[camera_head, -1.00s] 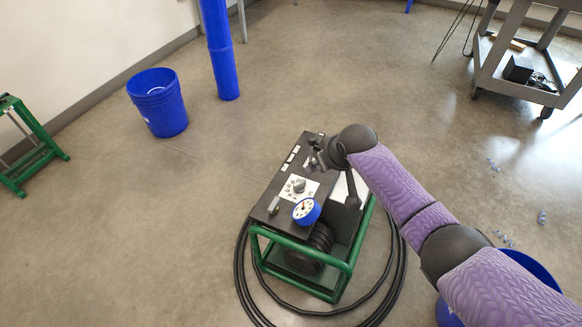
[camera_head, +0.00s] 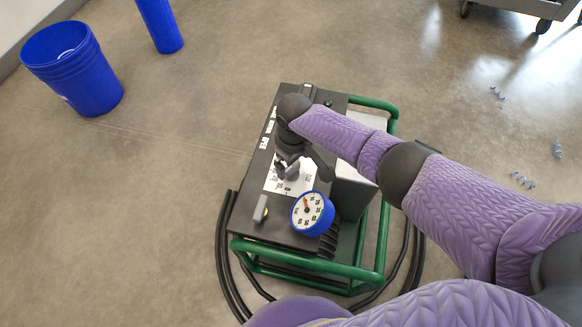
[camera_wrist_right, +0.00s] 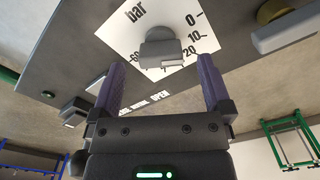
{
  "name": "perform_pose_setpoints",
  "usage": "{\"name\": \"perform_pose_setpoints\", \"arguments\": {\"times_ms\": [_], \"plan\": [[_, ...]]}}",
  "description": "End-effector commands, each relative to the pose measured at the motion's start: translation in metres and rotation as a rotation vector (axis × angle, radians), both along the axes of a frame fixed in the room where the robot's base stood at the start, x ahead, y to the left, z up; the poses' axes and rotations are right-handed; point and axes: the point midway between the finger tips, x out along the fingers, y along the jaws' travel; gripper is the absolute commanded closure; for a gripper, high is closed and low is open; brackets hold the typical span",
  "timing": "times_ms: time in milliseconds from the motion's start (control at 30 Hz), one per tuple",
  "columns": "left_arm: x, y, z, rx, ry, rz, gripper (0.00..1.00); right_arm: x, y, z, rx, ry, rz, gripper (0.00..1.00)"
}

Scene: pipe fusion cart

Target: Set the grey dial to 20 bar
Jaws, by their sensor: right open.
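The grey dial (camera_wrist_right: 160,48) sits on a white scale plate (camera_wrist_right: 122,42) marked "bar", with 0, 10, 20 and 60 readable in the right wrist view. Its exact setting is unclear. My right gripper (camera_wrist_right: 160,78) is open, its two dark fingers apart at the near side of the dial, with nothing held. In the head view my right gripper (camera_head: 284,168) is over the plate (camera_head: 300,178) on the cart's black top (camera_head: 287,232) and largely hides the dial. My left gripper is out of view.
A blue round gauge (camera_head: 312,213) and a grey lever (camera_head: 261,208) stand on the cart's top near the dial. A green tube frame (camera_head: 310,268) surrounds the cart; black hoses (camera_head: 228,262) lie on the floor. A blue bucket (camera_head: 75,70) is at upper left.

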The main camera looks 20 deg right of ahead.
Motion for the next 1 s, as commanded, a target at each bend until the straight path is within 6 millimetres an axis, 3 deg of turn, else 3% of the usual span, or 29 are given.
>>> {"name": "perform_pose_setpoints", "arguments": {"times_ms": [33, 100, 367, 800, 1000], "plan": [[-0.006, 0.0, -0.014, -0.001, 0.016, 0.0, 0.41, -0.002, 0.0, -0.023, -0.001, 0.011, 0.0, 0.0], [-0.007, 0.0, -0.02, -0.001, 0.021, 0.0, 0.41, -0.001, 0.0, -0.033, 0.0, 0.008, 0.0, 0.0], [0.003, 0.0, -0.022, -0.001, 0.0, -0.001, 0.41, 0.0, 0.0, -0.03, 0.001, 0.0, 0.0, 0.0], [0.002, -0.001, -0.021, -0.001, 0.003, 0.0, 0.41, 0.0, 0.0, -0.03, 0.0, -0.001, 0.0, 0.91], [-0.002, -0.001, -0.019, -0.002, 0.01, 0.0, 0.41, 0.0, 0.0, -0.03, 0.0, 0.0, -0.018, 0.91]]}}
